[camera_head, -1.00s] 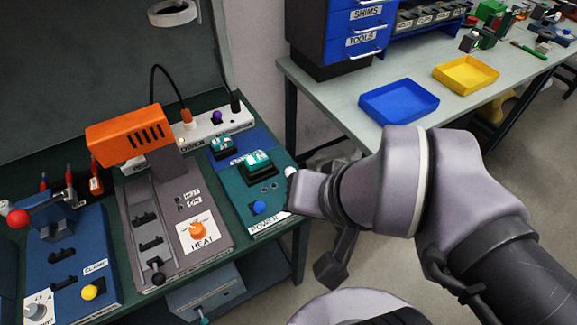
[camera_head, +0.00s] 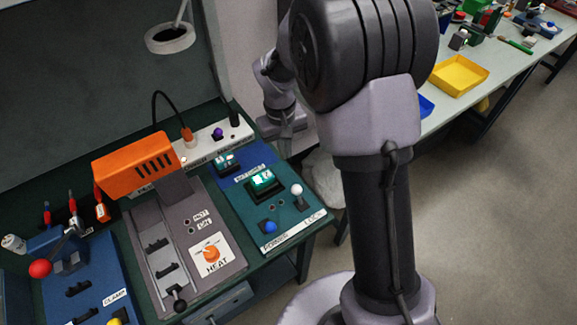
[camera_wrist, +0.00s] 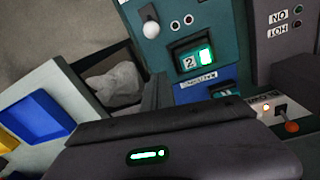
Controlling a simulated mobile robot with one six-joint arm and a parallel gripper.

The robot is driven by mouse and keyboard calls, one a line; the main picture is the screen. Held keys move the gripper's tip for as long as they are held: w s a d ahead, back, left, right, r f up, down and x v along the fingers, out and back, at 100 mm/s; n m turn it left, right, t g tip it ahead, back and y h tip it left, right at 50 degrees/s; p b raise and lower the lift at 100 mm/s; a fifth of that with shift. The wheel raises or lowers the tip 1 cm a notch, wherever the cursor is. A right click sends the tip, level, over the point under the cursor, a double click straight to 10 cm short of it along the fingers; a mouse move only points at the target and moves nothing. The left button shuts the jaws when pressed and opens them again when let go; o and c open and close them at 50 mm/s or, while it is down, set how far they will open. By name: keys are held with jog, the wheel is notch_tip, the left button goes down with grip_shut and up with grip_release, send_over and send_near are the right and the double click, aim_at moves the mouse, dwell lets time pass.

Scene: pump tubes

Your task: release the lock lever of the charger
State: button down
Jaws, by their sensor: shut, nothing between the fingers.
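The charger is a teal panel (camera_head: 293,224) on the bench, with a lit green display (camera_head: 262,181). Its lock lever has a white ball knob (camera_head: 296,189) and stands at the panel's right side, near the LOCK label. In the wrist view, which looks upside down, the white knob (camera_wrist: 151,29) shows at the top, left of the green display (camera_wrist: 205,57). My gripper (camera_head: 287,143) is shut and empty, behind the charger and apart from the knob. My arm partly hides it in the head view. In the wrist view, the dark gripper body fills the bottom.
A blue push button (camera_head: 269,227) sits at the charger's front. A blue panel (camera_head: 236,162) adjoins its back, with a white power strip (camera_head: 220,138) behind. The orange heat press (camera_head: 137,165) stands to the left. A yellow tray (camera_head: 459,76) is on the far table.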

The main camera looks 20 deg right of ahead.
aim_at(298, 193)
jog(key=f+b, duration=0.1)
jog(key=f, duration=0.2)
jog(key=f+b, duration=0.2)
jog(key=f, duration=0.1)
jog(key=f+b, duration=0.1)
jog(key=f, duration=0.3)
jog(key=shift+d+f, duration=0.1)
jog(key=shift+d, duration=0.2)
jog(key=s, duration=0.1)
jog(key=s+r+b, duration=0.1)
jog(key=s, duration=0.1)
jog(key=shift+d+r, duration=0.1)
jog(key=shift+d, duration=0.1)
jog(key=shift+s+r, duration=0.1)
jog(key=shift+s, duration=0.2)
jog(key=shift+r, duration=0.1)
